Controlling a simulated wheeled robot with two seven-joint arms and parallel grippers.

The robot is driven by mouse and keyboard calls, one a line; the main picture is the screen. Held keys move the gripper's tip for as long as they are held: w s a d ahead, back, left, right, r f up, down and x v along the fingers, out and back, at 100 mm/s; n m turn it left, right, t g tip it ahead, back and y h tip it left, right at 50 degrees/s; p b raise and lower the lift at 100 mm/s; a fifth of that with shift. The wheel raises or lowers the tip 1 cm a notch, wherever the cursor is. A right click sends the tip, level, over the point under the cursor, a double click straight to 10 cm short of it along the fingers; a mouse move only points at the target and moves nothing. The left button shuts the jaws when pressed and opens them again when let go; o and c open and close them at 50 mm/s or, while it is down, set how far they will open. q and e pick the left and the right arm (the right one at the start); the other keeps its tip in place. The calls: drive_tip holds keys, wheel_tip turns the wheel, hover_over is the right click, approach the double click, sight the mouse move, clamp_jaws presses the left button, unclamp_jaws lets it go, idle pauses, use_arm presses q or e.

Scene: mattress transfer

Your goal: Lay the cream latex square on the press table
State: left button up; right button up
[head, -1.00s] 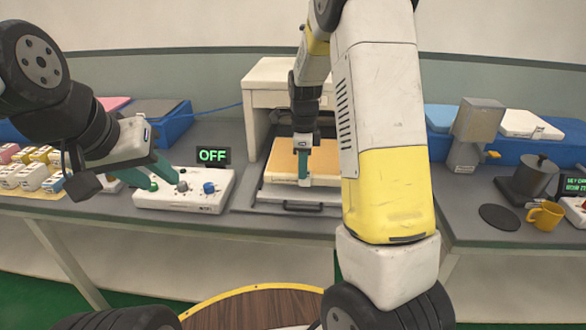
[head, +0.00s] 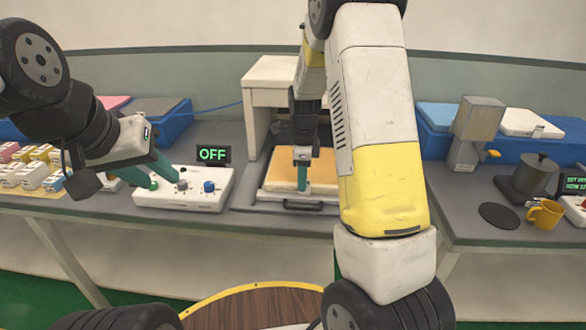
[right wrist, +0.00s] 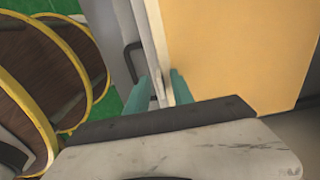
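The cream latex square (head: 280,172), pale orange on top, lies flat at the front of the white press. My right gripper (head: 302,188) is at its front edge. In the right wrist view the square (right wrist: 240,50) fills the right side, and the gripper's fingers (right wrist: 167,82) stand on either side of its pale edge, seemingly pinching it. The press table (head: 268,200) is under the square, with a dark handle in front. Whether the square rests fully on it is hard to tell.
The white control box (head: 185,202) has knobs and a green OFF display (head: 212,155). The press frame (head: 285,75) rises behind the table. Blue boxes with pads stand at both sides. A pot (head: 538,172) and yellow mug (head: 545,214) are at the right.

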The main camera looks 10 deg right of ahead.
drive_tip(key=s+r+n+t+y, duration=0.1)
drive_tip(key=s+r+n, duration=0.1)
drive_tip(key=r, duration=0.7)
drive_tip(key=s+r+n, duration=0.2)
drive_tip(key=s+r, duration=0.1)
drive_tip(key=r, duration=0.5)
drive_tip(key=s+a+r+n+t, duration=0.1)
drive_tip(key=s+r+n+t, duration=0.1)
drive_tip(key=s+n, duration=0.7)
drive_tip(key=s+a+r+n+t+y, duration=0.1)
drive_tip(key=s+r+n+t, duration=0.2)
drive_tip(key=s+n, duration=0.5)
drive_tip(key=shift+s+r+n, duration=0.25)
drive_tip(key=shift+s+n, duration=0.15)
drive_tip(key=shift+s, duration=0.75)
